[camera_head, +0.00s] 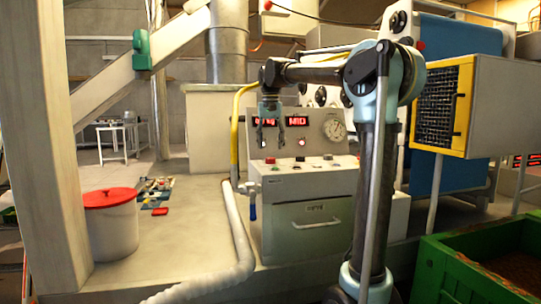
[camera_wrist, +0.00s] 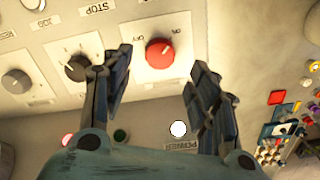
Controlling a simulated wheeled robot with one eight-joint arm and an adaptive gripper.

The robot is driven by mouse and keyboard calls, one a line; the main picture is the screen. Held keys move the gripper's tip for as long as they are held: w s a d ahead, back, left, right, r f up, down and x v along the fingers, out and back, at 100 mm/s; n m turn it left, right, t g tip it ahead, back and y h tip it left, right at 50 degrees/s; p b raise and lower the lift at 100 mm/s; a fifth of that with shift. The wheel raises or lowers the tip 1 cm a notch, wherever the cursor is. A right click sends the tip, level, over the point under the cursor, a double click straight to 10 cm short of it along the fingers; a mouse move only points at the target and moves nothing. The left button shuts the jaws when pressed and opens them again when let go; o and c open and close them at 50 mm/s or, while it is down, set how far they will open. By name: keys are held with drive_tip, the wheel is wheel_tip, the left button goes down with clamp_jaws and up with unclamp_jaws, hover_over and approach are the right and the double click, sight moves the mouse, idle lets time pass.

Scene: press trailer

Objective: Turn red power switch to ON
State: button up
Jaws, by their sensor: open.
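The red power switch (camera_wrist: 159,53) is a round red knob on a pale panel in the wrist view, with OFF printed to its left and ON to its right. My gripper (camera_wrist: 163,65) is open and empty. Its dark fingers appear on either side of the switch, with a clear gap to each. In the head view, my gripper (camera_head: 268,143) hangs with fingers pointing down above the front of the control console (camera_head: 310,182). I cannot tell for sure which small red part there is the switch.
Black knobs (camera_wrist: 78,68) sit left of the switch, the nearest close beside the left finger. A white light (camera_wrist: 179,129) shows near the POWER label. A yellow pipe (camera_head: 236,130) and pale hose (camera_head: 240,235) run left of the console. A white bucket (camera_head: 112,230) stands farther left.

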wheel_tip(320, 180, up, 7)
drive_tip(key=shift+f, duration=0.15)
idle(0.4)
